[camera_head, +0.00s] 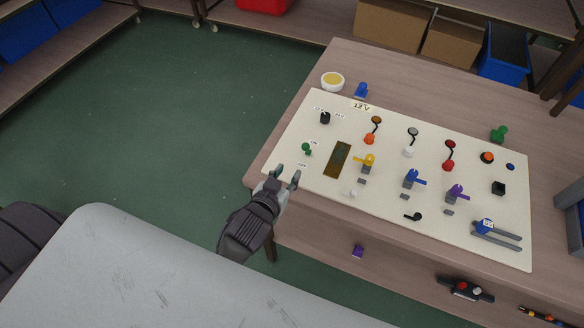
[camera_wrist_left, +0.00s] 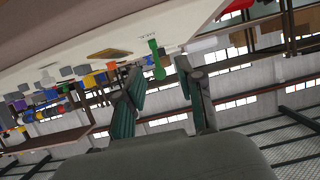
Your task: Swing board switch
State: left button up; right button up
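The pale board (camera_head: 320,182) lies on a wooden table and carries several coloured parts. A small green switch (camera_head: 307,149) stands near its left edge, with tiny lettering around it. My left gripper (camera_head: 287,175) is at the board's left edge, just in front of the green switch. Its two fingers are apart with nothing between them in the head view. In the left wrist view the green switch (camera_wrist_left: 155,62) shows beyond and between the spread fingertips of the gripper (camera_wrist_left: 158,72), apparently apart from them. My right gripper is in neither view.
A black knob (camera_head: 325,118) stands behind the green switch. A brown-gold panel (camera_head: 338,159) and a yellow lever part (camera_head: 368,161) are to its right. A yellow-filled bowl (camera_head: 332,81) and a blue part (camera_head: 361,90) sit behind the board. Open floor lies to the left.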

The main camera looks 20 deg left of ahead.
aim_at(304, 149)
pick_arm(q)
jog(key=shift+w+d+r+t+h, duration=0.15)
jog(key=shift+w+d+r+t, duration=0.15)
jog(key=shift+r, duration=0.25)
jog(key=shift+w+d+r+t+h, duration=0.15)
jog(key=shift+w+r+t, duration=0.25)
jog(key=shift+r, duration=0.1)
jog(key=shift+w, duration=0.15)
jog(key=b+x, duration=0.5)
jog(key=x, duration=0.3)
jog(key=shift+r+p, duration=0.1)
jog(key=shift+p, duration=0.3)
jog(key=shift+c, duration=1.3)
jog(key=c, duration=0.4)
jog(key=shift+r, duration=0.1)
